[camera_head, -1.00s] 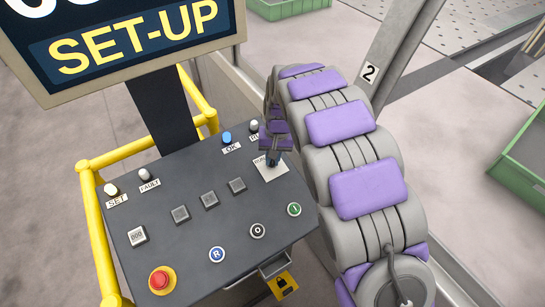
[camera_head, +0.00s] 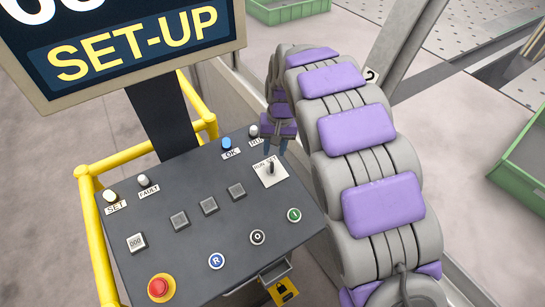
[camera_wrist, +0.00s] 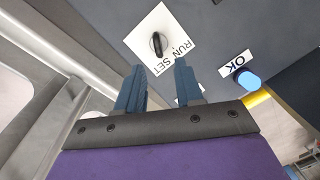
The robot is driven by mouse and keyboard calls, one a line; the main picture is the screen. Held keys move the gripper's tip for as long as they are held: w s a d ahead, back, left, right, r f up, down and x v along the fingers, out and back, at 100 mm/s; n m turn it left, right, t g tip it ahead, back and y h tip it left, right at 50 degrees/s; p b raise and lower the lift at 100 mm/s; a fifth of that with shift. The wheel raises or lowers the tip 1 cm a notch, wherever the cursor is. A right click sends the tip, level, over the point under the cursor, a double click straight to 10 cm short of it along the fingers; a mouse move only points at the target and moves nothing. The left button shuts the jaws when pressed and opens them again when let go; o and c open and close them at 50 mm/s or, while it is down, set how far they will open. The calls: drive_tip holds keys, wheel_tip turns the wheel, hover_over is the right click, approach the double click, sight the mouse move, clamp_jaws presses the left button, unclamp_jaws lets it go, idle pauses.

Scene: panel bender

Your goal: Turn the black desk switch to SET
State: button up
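The black desk switch (camera_head: 270,168) stands on a white plate marked RUN and SET at the desk's upper right. It also shows in the wrist view (camera_wrist: 157,44), beyond my fingertips. I cannot clearly tell which label its handle points to. My gripper (camera_head: 275,149) is open just behind the switch in the head view, clear of it. In the wrist view my gripper's two blue fingers (camera_wrist: 159,70) stand apart with nothing between them. The screen (camera_head: 120,50) reads SET-UP.
The dark desk (camera_head: 190,235) holds the blue OK button (camera_head: 226,143), several other buttons and a red emergency stop (camera_head: 160,287). The SET lamp (camera_head: 109,195) is at its left corner. A yellow rail (camera_head: 92,230) runs along the left. Green bins lie to the right.

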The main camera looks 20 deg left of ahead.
wheel_tip(320, 180, up, 10)
drive_tip(key=shift+w+d+r, duration=0.15)
drive_tip(key=shift+w+d, duration=0.2)
idle(0.4)
drive_tip(key=s+d+f+m+b, duration=0.1)
drive_tip(key=s+d+b, duration=0.1)
drive_tip(key=s+d, duration=0.6)
drive_tip(key=s+d+m+b, duration=0.2)
drive_tip(key=s+d, duration=0.2)
drive_tip(key=d, duration=0.8)
drive_tip(key=s+d+f+b, duration=0.2)
drive_tip(key=s+d+f, duration=0.2)
drive_tip(key=s, duration=0.7)
drive_tip(key=s+d+f+g+h+b, duration=0.1)
drive_tip(key=s+d+f, duration=0.4)
drive_tip(key=s, duration=0.7)
drive_tip(key=shift+d+f+m+b, duration=0.2)
drive_tip(key=shift+f+m+b, duration=0.2)
drive_tip(key=shift+f+b, duration=0.3)
drive_tip(key=shift+a, duration=0.15)
